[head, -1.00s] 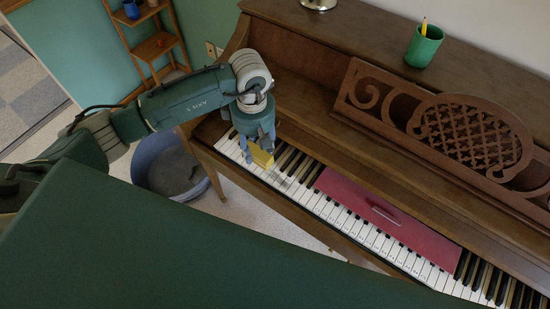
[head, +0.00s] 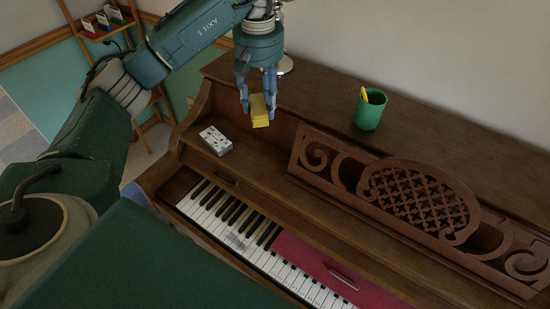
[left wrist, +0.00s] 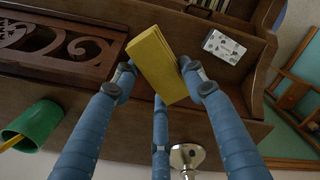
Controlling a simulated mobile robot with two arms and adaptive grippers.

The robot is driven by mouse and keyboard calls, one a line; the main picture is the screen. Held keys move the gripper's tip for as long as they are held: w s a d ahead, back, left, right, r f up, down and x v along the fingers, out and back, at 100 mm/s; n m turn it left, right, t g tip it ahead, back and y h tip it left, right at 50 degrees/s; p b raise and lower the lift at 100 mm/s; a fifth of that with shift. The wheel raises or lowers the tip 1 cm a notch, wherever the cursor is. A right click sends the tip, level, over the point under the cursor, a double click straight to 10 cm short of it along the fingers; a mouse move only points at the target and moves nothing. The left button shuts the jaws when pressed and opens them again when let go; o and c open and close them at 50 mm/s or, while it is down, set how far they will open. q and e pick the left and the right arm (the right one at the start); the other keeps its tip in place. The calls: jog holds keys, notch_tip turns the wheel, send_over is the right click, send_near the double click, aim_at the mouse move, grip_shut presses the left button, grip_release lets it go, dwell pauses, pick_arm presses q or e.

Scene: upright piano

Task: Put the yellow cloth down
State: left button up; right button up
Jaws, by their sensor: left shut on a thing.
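The yellow cloth (head: 260,110) is a folded block between the fingers of my left gripper (head: 258,104). The gripper is shut on it and holds it above the left part of the piano (head: 300,100). In the left wrist view the cloth (left wrist: 158,62) sits between the blue fingers of the gripper (left wrist: 160,82), with the piano's wood behind it. My right gripper is not in view.
A patterned white box (head: 215,140) lies on the piano's left ledge. A green cup (head: 369,112) with a yellow pencil stands on top. A carved music stand (head: 415,195) is at the right. A red strip (head: 325,275) covers some keys. A metal base (left wrist: 187,158) stands near the gripper.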

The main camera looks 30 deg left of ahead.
pick_arm(q)
send_over(263, 162)
notch_tip(263, 162, down, 6)
notch_tip(263, 162, down, 9)
jog(key=shift+r+p, duration=0.15)
jog(key=shift+p, duration=0.9)
jog(key=shift+f, duration=0.55)
notch_tip(263, 162, down, 3)
jog(key=shift+f+p, duration=0.2)
jog(key=shift+p, duration=0.35)
jog(key=shift+f, duration=0.25)
jog(key=o, duration=1)
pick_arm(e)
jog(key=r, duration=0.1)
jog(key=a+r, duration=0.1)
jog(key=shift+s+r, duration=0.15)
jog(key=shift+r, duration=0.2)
